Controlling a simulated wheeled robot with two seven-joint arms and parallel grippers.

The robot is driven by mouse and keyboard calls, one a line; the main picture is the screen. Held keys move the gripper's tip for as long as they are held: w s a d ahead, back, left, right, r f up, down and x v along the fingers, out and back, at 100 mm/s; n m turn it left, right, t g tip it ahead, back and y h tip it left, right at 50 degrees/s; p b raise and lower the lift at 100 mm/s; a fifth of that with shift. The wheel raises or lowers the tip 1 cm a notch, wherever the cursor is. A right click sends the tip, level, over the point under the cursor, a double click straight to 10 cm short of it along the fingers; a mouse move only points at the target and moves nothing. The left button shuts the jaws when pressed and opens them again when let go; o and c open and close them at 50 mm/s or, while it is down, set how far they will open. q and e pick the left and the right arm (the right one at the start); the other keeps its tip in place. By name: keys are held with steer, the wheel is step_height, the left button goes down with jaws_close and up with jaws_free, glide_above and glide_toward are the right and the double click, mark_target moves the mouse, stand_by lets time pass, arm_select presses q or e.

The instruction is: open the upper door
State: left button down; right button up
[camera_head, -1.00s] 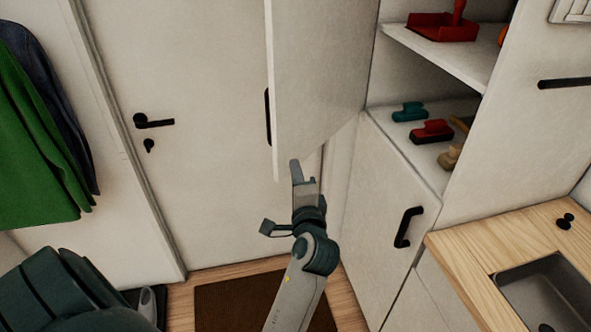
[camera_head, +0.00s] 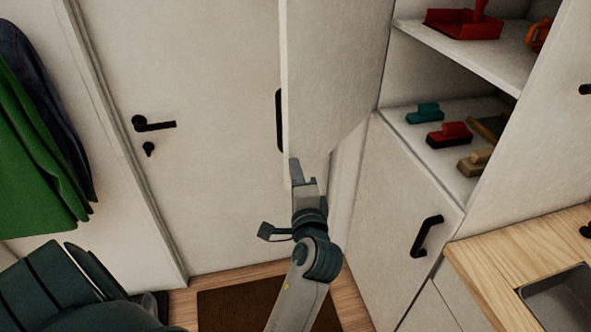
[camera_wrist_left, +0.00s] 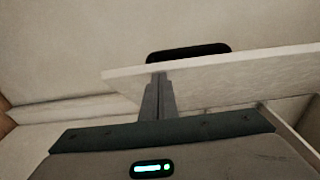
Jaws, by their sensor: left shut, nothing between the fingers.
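The upper door (camera_head: 335,75) of the tall cabinet stands wide open, swung out to the left of the cabinet opening. Its black handle (camera_head: 279,120) is at its left edge, on the face turned away from the shelves. My left gripper (camera_head: 296,170) is shut and empty at the door's lower free corner. In the left wrist view, its closed fingertips (camera_wrist_left: 158,78) are at the door's edge (camera_wrist_left: 220,63), on the side opposite the handle (camera_wrist_left: 188,52); whether they touch is unclear. My right gripper is not in view.
Cabinet shelves hold a red dustpan (camera_head: 463,24) and several brushes (camera_head: 450,135). The shut lower door (camera_head: 395,200) has a black handle (camera_head: 427,235). A wooden counter with a sink (camera_head: 560,300) is at right. A room door (camera_head: 190,60) is behind; coats (camera_head: 35,150) hang left.

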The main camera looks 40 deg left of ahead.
arm_select(q)
steer(key=shift+a, duration=0.2)
steer(key=w+a+m+t+h+p, duration=0.1)
steer(key=w+a+m+h, duration=0.1)
steer(key=a, duration=0.7)
steer(key=w+a+m+t+h+p, duration=0.1)
steer(key=w+a+m+t+h, duration=0.1)
steer(key=a, duration=0.8)
steer(key=w+a+m+t+h+p, duration=0.1)
steer(key=a+h, duration=0.3)
steer(key=a, duration=0.6)
steer(key=shift+w+m+t+h, duration=0.3)
steer(key=shift+w+m, duration=0.3)
steer(key=shift+a, duration=0.1)
